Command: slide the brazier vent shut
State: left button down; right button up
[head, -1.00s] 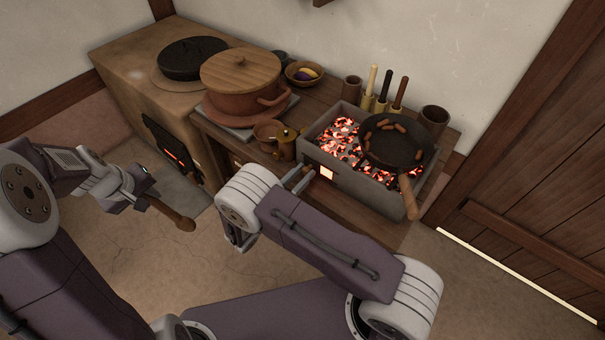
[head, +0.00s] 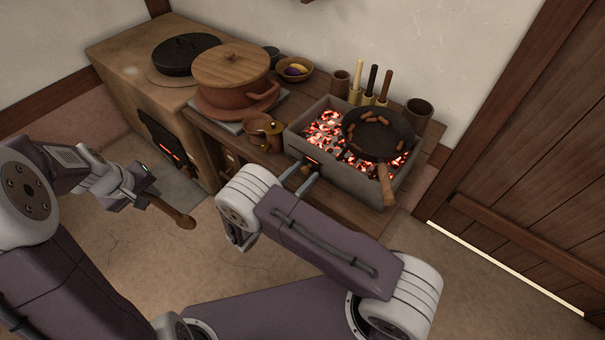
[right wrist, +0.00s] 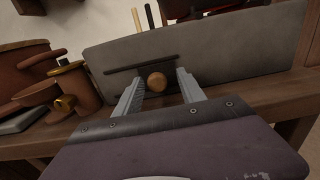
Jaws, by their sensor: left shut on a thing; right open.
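The brazier (head: 345,183) is a grey box of glowing coals at the right of the bench. On its front is the vent, with a thin orange glow (head: 312,161) showing in the head view. In the right wrist view the vent's slot (right wrist: 143,63) is a dark line, and a round wooden knob (right wrist: 157,82) sits just below it. My right gripper (right wrist: 157,87) is open, its fingers on either side of the knob; contact is not clear. My left gripper (head: 143,196) is shut on a wooden-handled tool (head: 172,212), held over the floor away from the brazier.
A pan (head: 378,133) with sausages sits on the brazier, its handle (head: 386,188) jutting over the front. A copper jug (head: 265,132) and a lidded pot (head: 232,80) stand to the left. Cups and upright handles stand behind. A door (head: 530,150) is at the right.

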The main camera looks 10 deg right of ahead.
pick_arm(q)
jog(key=shift+r, duration=0.35)
pick_arm(e)
jog(key=v, duration=1.2)
jog(key=shift+s, duration=0.1)
